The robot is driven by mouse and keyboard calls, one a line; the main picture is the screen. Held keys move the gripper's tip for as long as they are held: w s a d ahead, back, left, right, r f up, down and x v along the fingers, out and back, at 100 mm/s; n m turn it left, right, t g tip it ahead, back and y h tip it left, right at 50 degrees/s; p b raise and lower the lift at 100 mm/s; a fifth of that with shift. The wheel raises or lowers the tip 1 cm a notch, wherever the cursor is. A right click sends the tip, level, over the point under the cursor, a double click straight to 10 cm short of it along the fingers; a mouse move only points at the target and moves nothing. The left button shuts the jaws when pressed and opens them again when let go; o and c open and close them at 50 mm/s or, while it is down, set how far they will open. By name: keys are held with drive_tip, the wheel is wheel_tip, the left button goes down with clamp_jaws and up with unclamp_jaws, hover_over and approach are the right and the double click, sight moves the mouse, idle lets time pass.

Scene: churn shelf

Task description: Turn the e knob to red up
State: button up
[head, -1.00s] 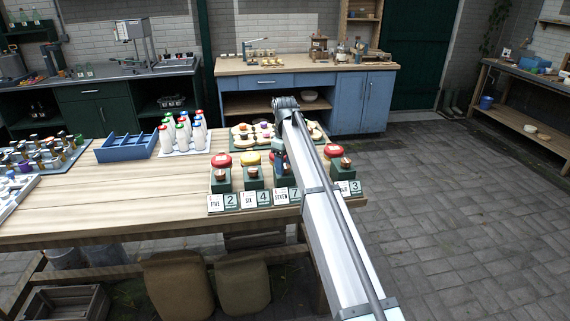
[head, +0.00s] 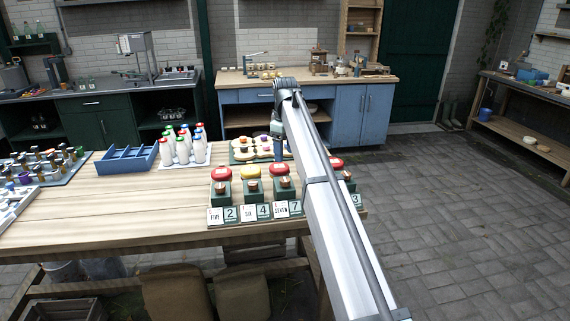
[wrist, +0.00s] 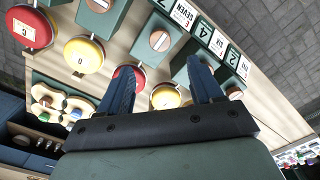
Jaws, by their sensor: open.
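A row of green blocks with copper knobs stands along the table's front right; in the wrist view one knob (wrist: 160,40) shows left of centre and another (wrist: 235,92) lies near the right finger. Red and yellow round lids stand behind them, among them a red lid (wrist: 28,28) and a yellow lid (wrist: 82,55). Their small marks are too unclear to tell which is e. My gripper (wrist: 163,84) is open and empty above the row, with a yellow lid (wrist: 165,97) showing between its fingers. In the head view my gripper (head: 278,150) is partly hidden by my arm.
Number and word cards (head: 250,212) line the table's front edge. A white tray of bottles (head: 184,147), a blue divided crate (head: 127,159) and a tray of small items (head: 45,165) stand to the left. The table (head: 130,205) is bare in the middle.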

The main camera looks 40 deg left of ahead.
drive_tip(key=shift+r, duration=1.7)
